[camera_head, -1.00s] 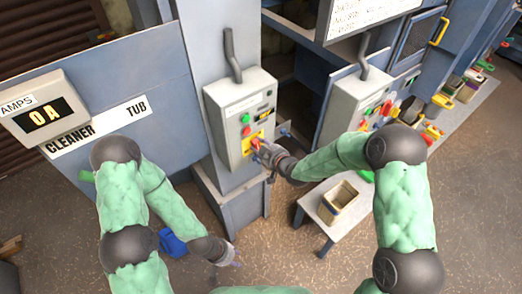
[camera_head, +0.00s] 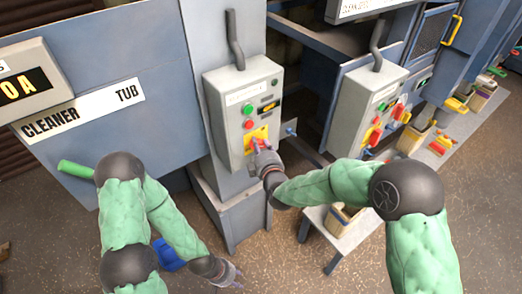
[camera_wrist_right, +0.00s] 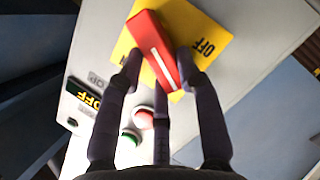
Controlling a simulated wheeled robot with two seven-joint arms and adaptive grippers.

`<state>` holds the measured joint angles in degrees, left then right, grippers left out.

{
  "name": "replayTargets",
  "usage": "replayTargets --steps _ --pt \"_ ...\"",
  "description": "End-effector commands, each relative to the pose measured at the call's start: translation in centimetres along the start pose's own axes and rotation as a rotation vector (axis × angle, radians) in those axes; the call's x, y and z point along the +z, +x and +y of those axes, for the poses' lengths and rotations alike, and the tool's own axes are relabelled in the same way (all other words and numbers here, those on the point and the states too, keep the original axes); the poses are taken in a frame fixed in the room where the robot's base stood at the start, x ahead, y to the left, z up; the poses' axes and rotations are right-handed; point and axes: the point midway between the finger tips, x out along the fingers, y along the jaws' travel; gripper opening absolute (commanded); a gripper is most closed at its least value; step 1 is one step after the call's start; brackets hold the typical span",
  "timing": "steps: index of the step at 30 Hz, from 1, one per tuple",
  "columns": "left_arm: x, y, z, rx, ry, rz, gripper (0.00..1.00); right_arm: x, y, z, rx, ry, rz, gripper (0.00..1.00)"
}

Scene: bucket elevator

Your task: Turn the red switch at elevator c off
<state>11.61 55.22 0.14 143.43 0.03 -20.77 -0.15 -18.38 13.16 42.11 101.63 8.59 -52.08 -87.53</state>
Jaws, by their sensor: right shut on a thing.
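The red switch (camera_wrist_right: 152,42) is a red bar with a white stripe on a yellow plate (camera_wrist_right: 215,42) marked OFF on one side. The bar lies at a slant in the right wrist view, its striped end away from the OFF word. The plate also shows low on a grey control box (camera_head: 216,119) in the head view. My right gripper (camera_head: 258,147) is at that plate, its fingers on both sides of the red bar, shut on it. My left gripper (camera_head: 235,275) hangs low near the floor, empty, with its fingers apart. The box's label is too small to read.
A second control box (camera_head: 362,95) stands to the right. A small table (camera_head: 350,236) with a bin is below. A CLEANER TUB panel (camera_head: 82,115) is at the left. Green (camera_wrist_right: 128,136) and pale red buttons sit beside the switch plate.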

Motion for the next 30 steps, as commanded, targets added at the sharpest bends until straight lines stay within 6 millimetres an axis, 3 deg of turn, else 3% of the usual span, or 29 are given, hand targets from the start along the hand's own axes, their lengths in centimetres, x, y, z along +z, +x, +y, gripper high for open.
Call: replayTargets --steps 15,30 --pt "-0.1 3.8 -1.3 0.000 0.000 0.000 0.40 -0.1 0.0 -1.1 0.149 -0.363 0.003 0.03" --pt "-0.2 4.6 -1.6 0.000 0.000 0.000 0.40 -0.1 0.0 -1.2 0.189 -0.464 0.003 0.03"
